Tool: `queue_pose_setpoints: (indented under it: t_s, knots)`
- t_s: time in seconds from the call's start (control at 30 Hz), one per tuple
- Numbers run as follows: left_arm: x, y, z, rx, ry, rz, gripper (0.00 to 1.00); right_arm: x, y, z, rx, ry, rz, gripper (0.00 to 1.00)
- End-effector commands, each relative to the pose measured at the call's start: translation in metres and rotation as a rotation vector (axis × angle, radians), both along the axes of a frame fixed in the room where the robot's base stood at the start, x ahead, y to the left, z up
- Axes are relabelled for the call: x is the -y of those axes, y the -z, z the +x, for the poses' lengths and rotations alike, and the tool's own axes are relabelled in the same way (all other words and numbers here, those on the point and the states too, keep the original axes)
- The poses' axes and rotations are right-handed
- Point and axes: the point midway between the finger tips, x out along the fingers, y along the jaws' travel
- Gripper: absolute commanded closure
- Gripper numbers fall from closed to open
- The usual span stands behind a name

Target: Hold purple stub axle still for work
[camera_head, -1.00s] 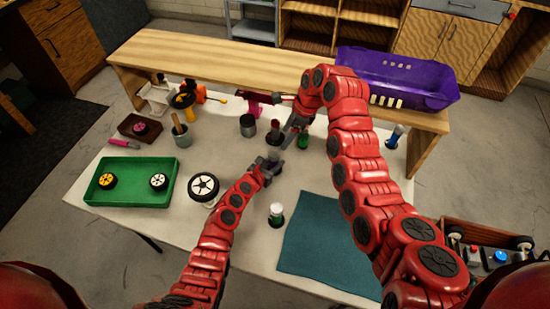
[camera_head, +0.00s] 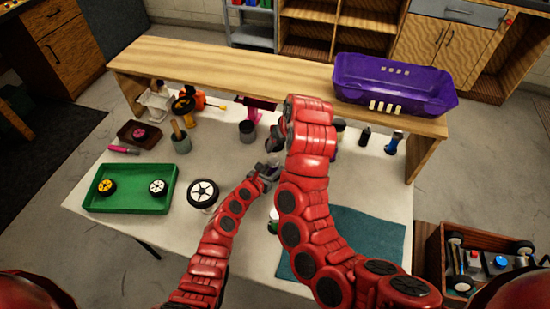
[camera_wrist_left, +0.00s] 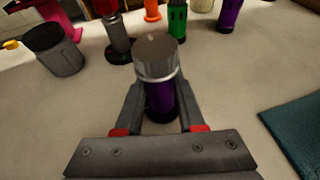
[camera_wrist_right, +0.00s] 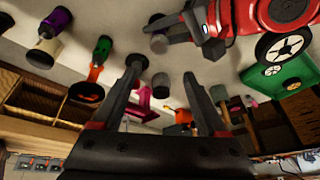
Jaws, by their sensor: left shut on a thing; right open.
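The purple stub axle (camera_wrist_left: 160,101), a purple cylinder with a silver cap, stands upright between the jaws of my left gripper (camera_wrist_left: 158,118) in the left wrist view. The left gripper is shut on it, low on its body. In the head view my left gripper (camera_head: 268,170) is over the middle of the table, and the axle is hard to make out. My right gripper (camera_wrist_right: 160,75) is open and empty in the right wrist view, with the left gripper beyond its fingertips. In the head view the right gripper (camera_head: 274,143) is partly hidden by its own arm.
A dark grey cup (camera_wrist_left: 54,50) and several coloured upright parts, one green (camera_wrist_left: 177,20), stand beyond the axle. A green tray (camera_head: 130,190) with wheels and a loose white wheel (camera_head: 202,193) are at left. A teal mat (camera_head: 375,235) lies at right. A purple bin (camera_head: 390,85) is on the shelf.

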Motion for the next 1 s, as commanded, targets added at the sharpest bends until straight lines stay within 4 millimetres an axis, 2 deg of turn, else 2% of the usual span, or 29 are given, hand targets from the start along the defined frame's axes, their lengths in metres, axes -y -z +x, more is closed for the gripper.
queue_pose_setpoints:
  t_s: [0.13, 0.37, 0.5, 0.8, 1.0]
  knots:
    - [0.0, 0.0, 0.0, 0.001, 0.0, -0.001, 1.0, 0.003, 0.001, -0.005, 0.02, -0.081, -0.031, 0.24]
    - [0.0, 0.0, 0.0, 0.001, 0.0, -0.001, 1.0, 0.001, 0.014, -0.001, 0.024, -0.103, -0.046, 0.24]
    - [0.0, 0.0, 0.0, 0.001, 0.0, -0.001, 1.0, -0.001, 0.03, 0.003, 0.019, -0.104, -0.046, 0.24]
    - [0.0, 0.0, 0.0, 0.001, 0.0, -0.001, 1.0, -0.011, 0.083, 0.023, 0.02, -0.101, -0.042, 0.24]
    - [0.0, 0.0, 0.0, 0.001, 0.0, -0.001, 1.0, -0.016, 0.102, 0.031, 0.023, -0.101, -0.042, 0.24]
